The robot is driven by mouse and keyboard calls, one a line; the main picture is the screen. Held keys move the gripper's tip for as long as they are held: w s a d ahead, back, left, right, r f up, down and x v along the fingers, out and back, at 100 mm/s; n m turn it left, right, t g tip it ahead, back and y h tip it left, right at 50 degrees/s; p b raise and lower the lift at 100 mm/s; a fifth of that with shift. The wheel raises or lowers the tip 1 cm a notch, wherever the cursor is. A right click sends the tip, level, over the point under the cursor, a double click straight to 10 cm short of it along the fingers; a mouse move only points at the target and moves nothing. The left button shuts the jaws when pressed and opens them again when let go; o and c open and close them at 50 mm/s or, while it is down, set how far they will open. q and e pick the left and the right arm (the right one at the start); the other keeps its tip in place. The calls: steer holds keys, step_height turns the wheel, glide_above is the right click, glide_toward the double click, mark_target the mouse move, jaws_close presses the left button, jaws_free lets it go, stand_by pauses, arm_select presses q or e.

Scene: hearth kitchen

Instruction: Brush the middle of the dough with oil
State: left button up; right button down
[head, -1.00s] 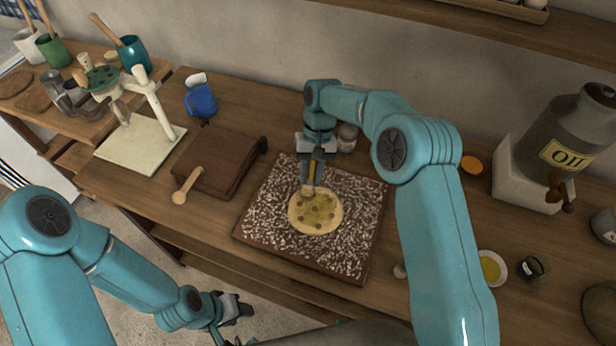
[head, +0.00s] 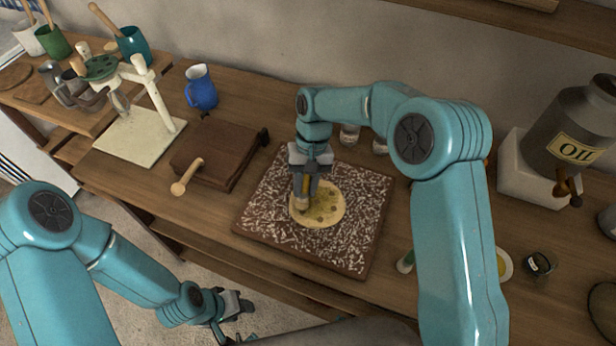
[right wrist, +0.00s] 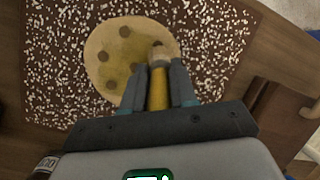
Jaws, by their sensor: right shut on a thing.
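The round, pale dough (head: 328,207) lies on a floured dark board (head: 345,250) in the middle of the counter. It has several darker oily spots and also shows in the right wrist view (right wrist: 104,46). My right gripper (head: 305,185) is shut on a brush with a yellow handle (right wrist: 158,92). The brush's pale bristles (right wrist: 160,53) are at the edge of the dough, on its left side in the head view; whether they touch it I cannot tell. My left gripper (head: 238,304) is low at the front, off the counter; its jaws are too small to read.
A small dish of yellow oil (head: 504,264) is partly behind my right arm, beside a small dark jar (head: 539,263). The oil can (head: 575,135) stands at the right. A dark wooden press (head: 218,152) and a blue jug (head: 201,88) stand left of the board.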

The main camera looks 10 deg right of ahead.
steer(key=shift+s+a, duration=0.4)
steer(key=shift+s, duration=0.2)
steer(key=shift+w+d+r+p, duration=0.15)
steer(key=shift+w+d+p, duration=0.4)
steer(key=shift+w, duration=0.45)
steer(key=shift+w+d, duration=0.45)
steer(key=shift+w, duration=0.25)
steer(key=shift+w+d+p, duration=0.2)
steer(key=shift+w+p, duration=0.1)
steer(key=shift+w, duration=0.1)
steer(key=shift+w+d+p, duration=0.2)
steer(key=shift+w+d, duration=0.15)
steer(key=shift+w, duration=0.25)
steer(key=shift+w+d+p, duration=0.15)
steer(key=shift+w+d, duration=0.2)
steer(key=shift+w, duration=0.2)
step_height(320, 180, up, 6)
steer(key=p, duration=0.3)
steer(key=shift+p, duration=0.4)
